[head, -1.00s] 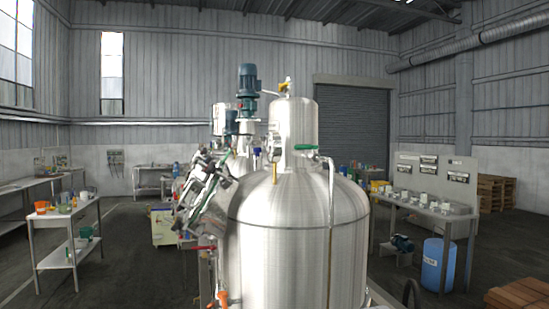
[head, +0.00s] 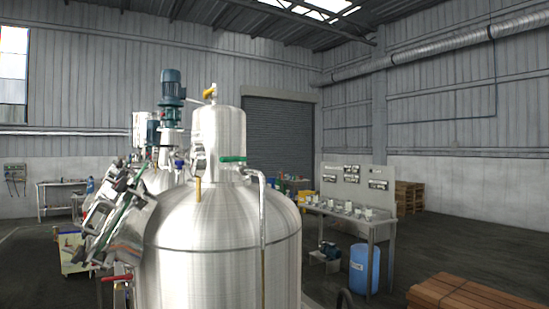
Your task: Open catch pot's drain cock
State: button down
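A large steel tank (head: 215,240) stands in front of me, with a narrower steel cylinder (head: 219,130) rising above its dome. A green-handled valve (head: 232,159) sits at the cylinder's foot, and a bent steel pipe (head: 262,212) runs down from it. A yellow-handled fitting (head: 209,93) is on top of the cylinder. A red handle (head: 118,278) shows low at the left. I cannot tell which vessel is the catch pot or which fitting is its drain cock. My gripper is not in view.
A tilted hatch with clamps (head: 115,225) juts out at the tank's left. At the right stand a bench with a back panel (head: 368,222), a blue drum (head: 364,270) and stacked brown boards (head: 470,293).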

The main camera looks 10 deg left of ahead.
aim_at(232, 159)
jog(key=z, duration=0.95)
jog(key=k, duration=0.95)
jog(key=u, duration=1.4)
jog(key=i, duration=1)
jog(key=u, duration=0.05)
